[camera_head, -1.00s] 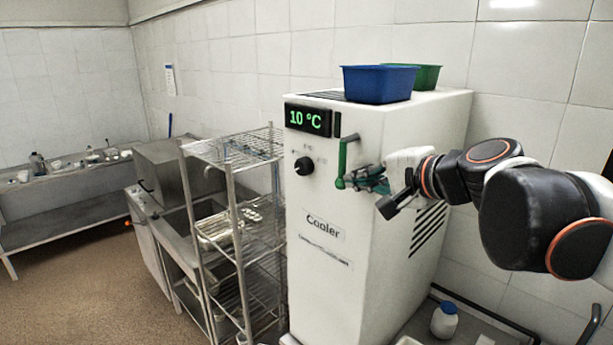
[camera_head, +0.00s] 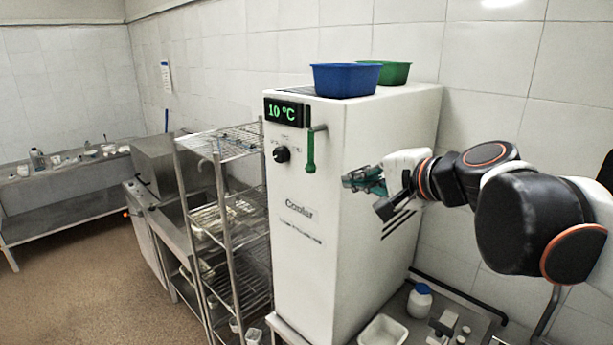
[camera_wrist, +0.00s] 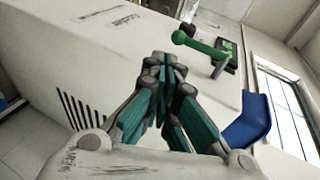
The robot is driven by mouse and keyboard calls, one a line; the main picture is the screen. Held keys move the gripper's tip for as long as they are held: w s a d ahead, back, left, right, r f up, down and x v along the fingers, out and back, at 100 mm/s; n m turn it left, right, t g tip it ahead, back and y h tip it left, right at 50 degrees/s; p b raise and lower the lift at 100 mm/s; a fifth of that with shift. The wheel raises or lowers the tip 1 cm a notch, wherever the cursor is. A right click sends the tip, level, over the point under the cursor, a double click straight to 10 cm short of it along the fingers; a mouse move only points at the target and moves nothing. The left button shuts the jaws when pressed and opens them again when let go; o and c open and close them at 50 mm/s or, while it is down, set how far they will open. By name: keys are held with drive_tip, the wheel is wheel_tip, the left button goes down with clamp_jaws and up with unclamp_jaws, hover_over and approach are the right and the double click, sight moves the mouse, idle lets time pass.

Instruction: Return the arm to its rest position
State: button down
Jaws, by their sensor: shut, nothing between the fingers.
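My gripper (camera_head: 364,179) is in front of the right side of the white cooler (camera_head: 345,220) in the head view, with its fingers pointing left. Its green and grey fingers (camera_wrist: 165,72) are shut and empty in the wrist view. The cooler's green handle (camera_head: 310,153) hangs straight down on the front face, left of my gripper and apart from it. In the wrist view the handle (camera_wrist: 200,45) shows beyond the fingertips, to the upper right.
A blue basket (camera_head: 345,80) and a green basket (camera_head: 396,73) stand on the cooler. A wire rack (camera_head: 222,160) stands left of it. A white jar (camera_head: 420,300) and a white tray (camera_head: 383,331) are low at the right. Floor at the left is clear.

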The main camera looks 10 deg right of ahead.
drive_tip(key=s+f+n+g+h+b, duration=0.2)
drive_tip(key=s+f+n+b, duration=0.2)
drive_tip(key=f, duration=1)
drive_tip(key=s+f+n+g+h+b, duration=0.1)
drive_tip(key=s+f+n+b, duration=0.3)
drive_tip(key=s+f+b, duration=0.4)
drive_tip(key=s+d+f+n+g+h+b, duration=0.1)
drive_tip(key=s+f+n+b, duration=0.3)
drive_tip(key=f+b, duration=0.7)
wheel_tip(320, 180, down, 11)
drive_tip(key=shift+s+g+h, duration=0.8)
drive_tip(key=shift+s, duration=0.2)
